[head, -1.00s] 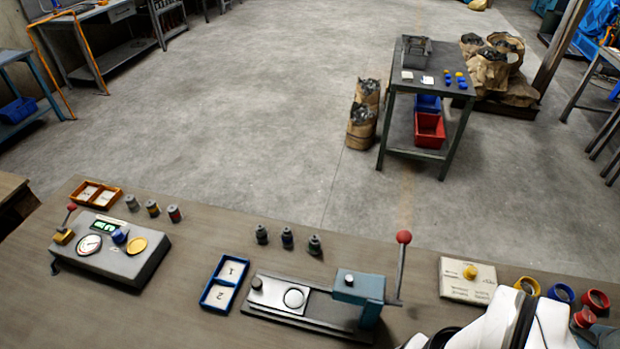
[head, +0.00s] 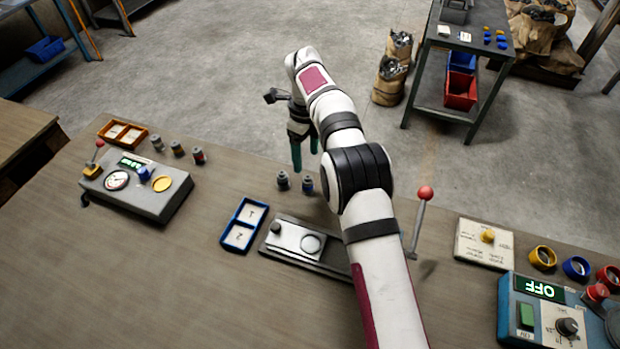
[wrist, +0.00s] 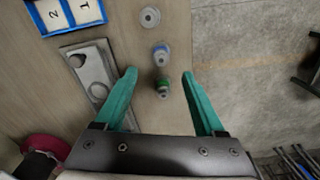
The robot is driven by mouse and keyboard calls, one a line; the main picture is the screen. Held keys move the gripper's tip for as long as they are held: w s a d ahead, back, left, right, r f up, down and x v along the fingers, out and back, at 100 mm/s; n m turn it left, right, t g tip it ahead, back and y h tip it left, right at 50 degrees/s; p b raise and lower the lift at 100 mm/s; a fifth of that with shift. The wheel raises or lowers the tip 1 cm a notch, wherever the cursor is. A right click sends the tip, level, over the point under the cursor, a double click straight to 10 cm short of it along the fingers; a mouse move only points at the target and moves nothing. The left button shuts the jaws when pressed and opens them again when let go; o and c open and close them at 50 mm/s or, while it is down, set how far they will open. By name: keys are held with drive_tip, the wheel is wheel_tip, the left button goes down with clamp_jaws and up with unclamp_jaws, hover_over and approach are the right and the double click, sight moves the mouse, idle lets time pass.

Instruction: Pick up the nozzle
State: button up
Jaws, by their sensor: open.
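Three small grey fittings that look like nozzles stand in a row on the bench. In the wrist view they are a plain grey one (wrist: 149,17), a blue-banded one (wrist: 160,54) and a green-banded one (wrist: 163,86). The head view shows the plain grey one (head: 283,181) and the blue-banded one (head: 308,184); my arm hides the third. My gripper (head: 305,160) is open and points down above the row's right end. In the wrist view the green-banded nozzle lies between the teal fingers (wrist: 159,75), with a gap on both sides. Nothing is held.
A blue two-part tray (head: 225,238) marked 1 and 2 and a metal lever fixture (head: 290,240) stand nearby. A grey gauge box (head: 150,200) is at left. A blue control box (head: 512,310) reading OFF is at right. The bench's far edge is close behind the nozzles.

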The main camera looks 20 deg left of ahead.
sight(308, 177)
wheel_tip(308, 177, down, 10)
drive_tip(key=shift+d+f, duration=0.15)
drive_tip(key=shift+f, duration=0.1)
clamp_jaws()
drive_tip(key=shift+w, duration=0.1)
